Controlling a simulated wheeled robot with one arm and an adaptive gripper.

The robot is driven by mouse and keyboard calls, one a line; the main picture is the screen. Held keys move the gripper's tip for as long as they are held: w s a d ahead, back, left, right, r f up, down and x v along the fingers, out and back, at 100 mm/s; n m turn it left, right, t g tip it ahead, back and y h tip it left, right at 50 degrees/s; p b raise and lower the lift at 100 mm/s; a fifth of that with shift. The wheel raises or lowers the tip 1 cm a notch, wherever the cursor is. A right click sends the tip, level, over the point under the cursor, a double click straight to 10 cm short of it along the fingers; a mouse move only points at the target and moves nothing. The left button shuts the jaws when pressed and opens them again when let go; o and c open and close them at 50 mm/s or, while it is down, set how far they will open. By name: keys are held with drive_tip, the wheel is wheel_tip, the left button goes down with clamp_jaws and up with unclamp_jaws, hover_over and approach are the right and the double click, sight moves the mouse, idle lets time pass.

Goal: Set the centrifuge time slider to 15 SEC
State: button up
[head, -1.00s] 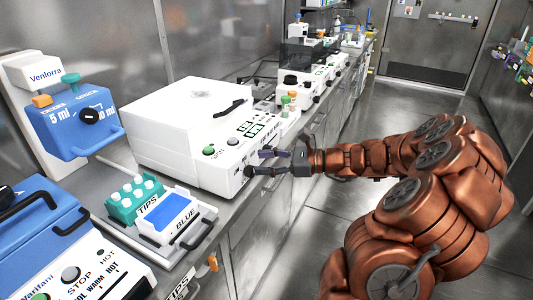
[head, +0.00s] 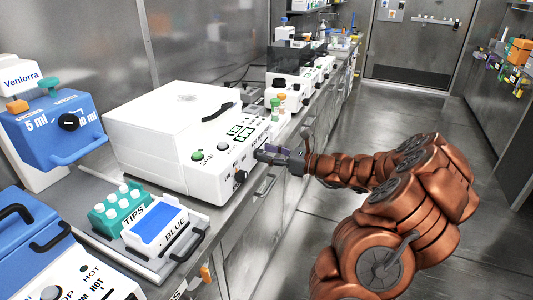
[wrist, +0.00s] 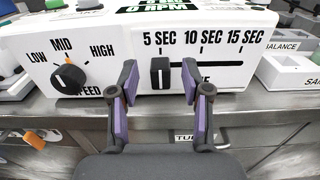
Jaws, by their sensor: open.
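The white centrifuge (head: 175,135) stands on the counter, and its front panel fills the upper part of the wrist view (wrist: 130,50). The time slider's black knob (wrist: 160,73) sits at the left end of its slot, under the 5 SEC mark. The 15 SEC mark (wrist: 244,37) is near the slot's right end. Whether a finger touches the knob I cannot tell. In the head view my gripper (head: 262,154) is at the centrifuge's front.
The black speed dial (wrist: 68,78) is left of my gripper, with its pointer toward MID. White trays (wrist: 285,75) stand right of the centrifuge. The tip rack (head: 122,210) and blue box (head: 160,228) are nearer on the counter. The aisle floor is clear.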

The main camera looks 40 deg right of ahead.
drive_tip(key=shift+w+a, duration=0.2)
drive_tip(key=shift+w, duration=0.1)
clamp_jaws()
idle(0.6)
